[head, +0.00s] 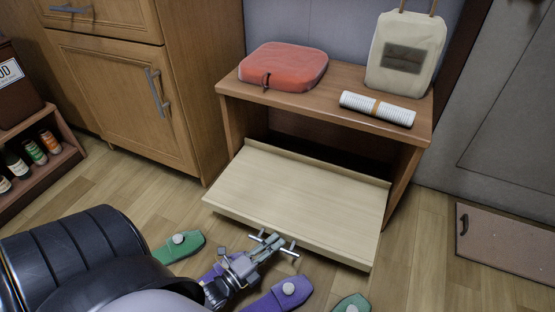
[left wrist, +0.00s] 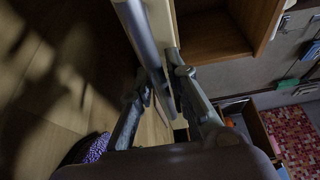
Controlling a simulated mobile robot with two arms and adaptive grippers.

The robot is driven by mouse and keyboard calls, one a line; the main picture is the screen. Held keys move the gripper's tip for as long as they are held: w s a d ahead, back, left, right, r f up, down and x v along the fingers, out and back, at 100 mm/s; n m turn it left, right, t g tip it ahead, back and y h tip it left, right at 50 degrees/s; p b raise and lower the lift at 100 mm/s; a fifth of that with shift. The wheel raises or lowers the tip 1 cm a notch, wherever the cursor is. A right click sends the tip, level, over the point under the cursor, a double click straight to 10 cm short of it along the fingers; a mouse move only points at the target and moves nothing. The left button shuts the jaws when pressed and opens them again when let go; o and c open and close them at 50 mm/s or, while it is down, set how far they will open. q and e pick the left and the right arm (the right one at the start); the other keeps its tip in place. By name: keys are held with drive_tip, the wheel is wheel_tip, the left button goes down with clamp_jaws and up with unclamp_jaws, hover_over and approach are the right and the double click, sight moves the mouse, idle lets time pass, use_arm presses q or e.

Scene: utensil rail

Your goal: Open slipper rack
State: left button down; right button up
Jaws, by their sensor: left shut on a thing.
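The slipper rack is a low brown wooden cabinet (head: 234,120) with a pale wooden flap (head: 295,200). The flap is tilted well out toward me, with a dark gap behind it under the cabinet top. My left gripper (head: 268,245) is at the flap's front edge, shut on a thin metal handle (head: 292,252), whose ends stick out on both sides. In the left wrist view the fingers (left wrist: 165,95) close around a grey bar (left wrist: 138,35) beside the flap's edge. My right gripper is in neither view.
Green slippers (head: 178,247) and purple slippers (head: 280,296) lie on the floor around my left gripper. A red cushion (head: 284,64), a rolled striped towel (head: 377,108) and a cream bag (head: 405,45) rest on the rack. A wooden cupboard (head: 120,95) stands to the left.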

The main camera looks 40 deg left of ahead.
use_arm(q)
drive_tip(key=c, duration=1.5)
unclamp_jaws()
drive_tip(key=s, duration=0.4)
drive_tip(key=s+a, duration=0.1)
drive_tip(key=s, duration=0.7)
drive_tip(key=shift+a, duration=0.3)
